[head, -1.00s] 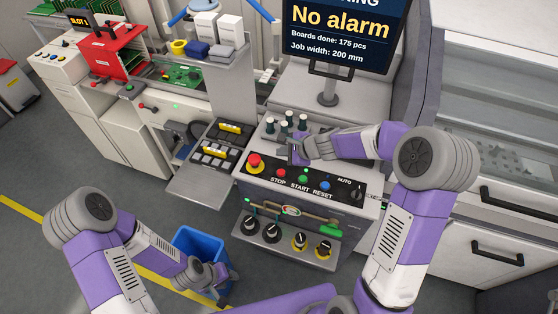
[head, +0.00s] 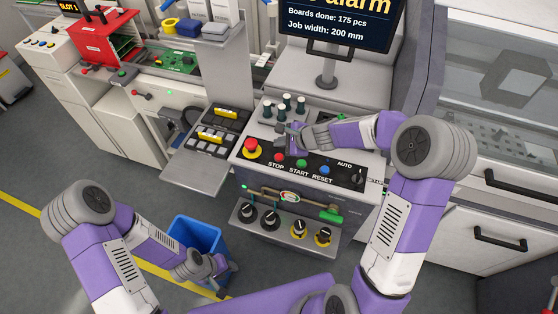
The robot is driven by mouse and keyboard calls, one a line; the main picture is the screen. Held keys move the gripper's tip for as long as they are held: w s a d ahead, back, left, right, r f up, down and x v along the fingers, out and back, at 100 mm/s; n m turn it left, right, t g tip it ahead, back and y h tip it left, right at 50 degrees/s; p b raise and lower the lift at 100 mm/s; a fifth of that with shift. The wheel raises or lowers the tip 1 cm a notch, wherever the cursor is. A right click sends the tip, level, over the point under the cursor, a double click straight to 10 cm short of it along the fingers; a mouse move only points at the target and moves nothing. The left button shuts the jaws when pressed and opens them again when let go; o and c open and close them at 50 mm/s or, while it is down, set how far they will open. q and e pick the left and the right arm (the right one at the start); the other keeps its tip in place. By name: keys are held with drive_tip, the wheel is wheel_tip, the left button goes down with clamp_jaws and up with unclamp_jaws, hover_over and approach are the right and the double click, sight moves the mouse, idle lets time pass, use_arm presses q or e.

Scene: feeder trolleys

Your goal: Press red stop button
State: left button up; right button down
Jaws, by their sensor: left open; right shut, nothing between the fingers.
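A small red button (head: 279,158) sits above the word STOP on the black strip of the control panel (head: 338,179). A larger red mushroom button (head: 252,148) on a yellow base is left of it. My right gripper (head: 281,143) is shut and empty, just behind the small red button and right of the mushroom button. Whether its tips touch the panel cannot be told. My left gripper (head: 222,274) is open and empty, low by the blue bin (head: 202,233).
Green START (head: 301,164) and blue RESET (head: 324,169) buttons and a black AUTO knob (head: 359,174) share the strip. Below are several dark knobs (head: 271,217). A monitor (head: 340,22) stands behind.

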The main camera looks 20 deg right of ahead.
sight(281, 158)
use_arm(q)
drive_tip(key=shift+f+b, duration=1.6)
drive_tip(key=shift+f, duration=0.4)
use_arm(e)
drive_tip(key=shift+f, duration=2.05)
use_arm(q)
drive_tip(key=shift+f+b, duration=0.5)
use_arm(e)
drive_tip(key=shift+f, duration=0.4)
use_arm(q)
drive_tip(key=shift+f+b, duration=0.45)
use_arm(e)
drive_tip(key=shift+f, duration=0.45)
use_arm(q)
drive_tip(key=shift+r, duration=0.15)
use_arm(e)
drive_tip(key=shift+r, duration=0.15)
use_arm(q)
drive_tip(key=shift+r+p, duration=0.65)
drive_tip(key=shift+p, duration=0.15)
use_arm(e)
drive_tip(key=shift+r, duration=0.75)
wheel_tip(281, 158, up, 5)
drive_tip(key=p, duration=0.4)
drive_tip(key=shift+p, duration=0.35)
use_arm(q)
wheel_tip(281, 158, up, 4)
drive_tip(key=shift+r, duration=0.25)
